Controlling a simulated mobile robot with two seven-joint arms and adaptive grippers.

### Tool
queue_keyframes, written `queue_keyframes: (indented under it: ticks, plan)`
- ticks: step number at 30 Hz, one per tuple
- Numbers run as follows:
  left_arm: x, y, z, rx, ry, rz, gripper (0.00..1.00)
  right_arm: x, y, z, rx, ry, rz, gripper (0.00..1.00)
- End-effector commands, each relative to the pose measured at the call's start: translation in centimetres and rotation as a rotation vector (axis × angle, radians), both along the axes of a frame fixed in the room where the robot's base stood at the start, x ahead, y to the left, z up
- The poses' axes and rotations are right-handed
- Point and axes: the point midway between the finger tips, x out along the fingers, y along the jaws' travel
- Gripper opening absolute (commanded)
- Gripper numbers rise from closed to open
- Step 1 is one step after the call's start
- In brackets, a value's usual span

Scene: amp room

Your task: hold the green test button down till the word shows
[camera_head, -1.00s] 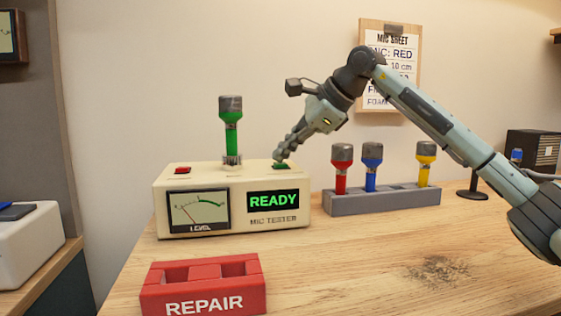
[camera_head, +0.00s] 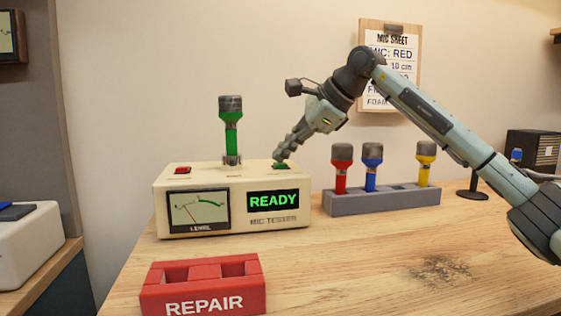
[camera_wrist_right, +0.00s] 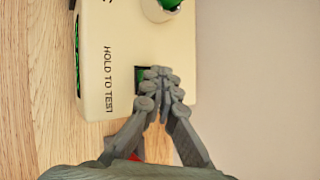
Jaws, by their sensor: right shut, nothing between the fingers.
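The cream mic tester (camera_head: 240,215) stands on the wooden table, its screen (camera_head: 273,201) reading "READY" in green. The green test button (camera_head: 280,167) is on its top at the right; in the right wrist view its edge (camera_wrist_right: 140,80) shows beside the words "HOLD TO TEST". My right gripper (camera_head: 278,157) is shut and empty, its fingertips at the button and covering most of it; I cannot tell how far the button is pressed. The right gripper (camera_wrist_right: 160,73) also shows in the wrist view. A green microphone (camera_head: 231,130) stands upright in the tester's socket. My left gripper is not in view.
A red button (camera_head: 182,170) is on the tester's top left. The red REPAIR tray (camera_head: 205,292) is in front. A grey rack (camera_head: 385,199) at right holds red, blue and yellow microphones. A mic sheet (camera_head: 391,50) hangs behind my arm.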

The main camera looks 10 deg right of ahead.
Motion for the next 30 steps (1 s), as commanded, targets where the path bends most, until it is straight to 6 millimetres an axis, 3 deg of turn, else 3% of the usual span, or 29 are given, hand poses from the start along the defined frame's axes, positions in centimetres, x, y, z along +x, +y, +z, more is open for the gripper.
queue_keyframes:
  ticks: [17, 30]
  plan:
    - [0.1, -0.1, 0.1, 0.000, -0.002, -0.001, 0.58, 0.0, 0.0, 0.0, -0.002, 0.002, 0.000, 0.00]
    - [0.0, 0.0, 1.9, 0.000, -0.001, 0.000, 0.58, 0.0, 0.0, 1.9, -0.001, 0.001, 0.000, 0.00]
